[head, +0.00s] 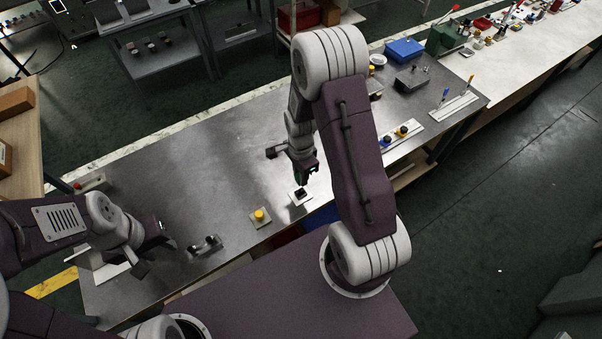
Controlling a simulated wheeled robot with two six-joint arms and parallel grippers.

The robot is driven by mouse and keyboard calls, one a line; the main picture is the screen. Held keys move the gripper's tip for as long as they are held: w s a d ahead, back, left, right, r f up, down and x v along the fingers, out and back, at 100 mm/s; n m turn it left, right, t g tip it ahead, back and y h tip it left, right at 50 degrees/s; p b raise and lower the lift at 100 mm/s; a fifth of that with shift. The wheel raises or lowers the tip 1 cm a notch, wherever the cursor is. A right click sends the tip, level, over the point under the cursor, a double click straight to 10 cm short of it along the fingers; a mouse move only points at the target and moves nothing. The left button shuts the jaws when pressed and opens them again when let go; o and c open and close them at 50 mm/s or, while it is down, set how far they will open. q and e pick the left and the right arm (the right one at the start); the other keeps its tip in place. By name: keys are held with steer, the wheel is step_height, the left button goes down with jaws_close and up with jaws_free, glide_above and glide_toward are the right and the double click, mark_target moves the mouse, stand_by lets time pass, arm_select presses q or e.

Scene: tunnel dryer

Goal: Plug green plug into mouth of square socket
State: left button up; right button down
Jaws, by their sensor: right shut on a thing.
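My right gripper (307,174) is shut on the green plug (312,170), of which only a small green part shows between the dark fingers. The gripper points down just above the square socket (297,203), a pale plate with a dark mouth on the metal table. The plug looks very close to the mouth; whether its tip is inside is hidden. My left gripper (160,238) is low over the left end of the table, away from the socket; its finger gap is not clear.
A yellow button on a plate (260,216) and a dark metal fixture (206,245) stand left of the socket on the metal table (215,150). A blue box (404,49) and a strip with knobs (402,134) lie to the right. The table's middle left is clear.

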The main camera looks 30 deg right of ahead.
step_height(320, 180, down, 5)
steer(key=b, duration=0.3)
steer(key=shift+f+b, duration=0.2)
steer(key=shift+b, duration=0.15)
steer(key=shift+r+p, duration=0.1)
steer(key=shift+p, duration=0.2)
stand_by(1.0)
steer(key=shift+f+b, duration=1.1)
steer(key=shift+f, duration=0.4)
steer(key=c, duration=1.1)
jaws_free()
steer(key=shift+c, duration=0.2)
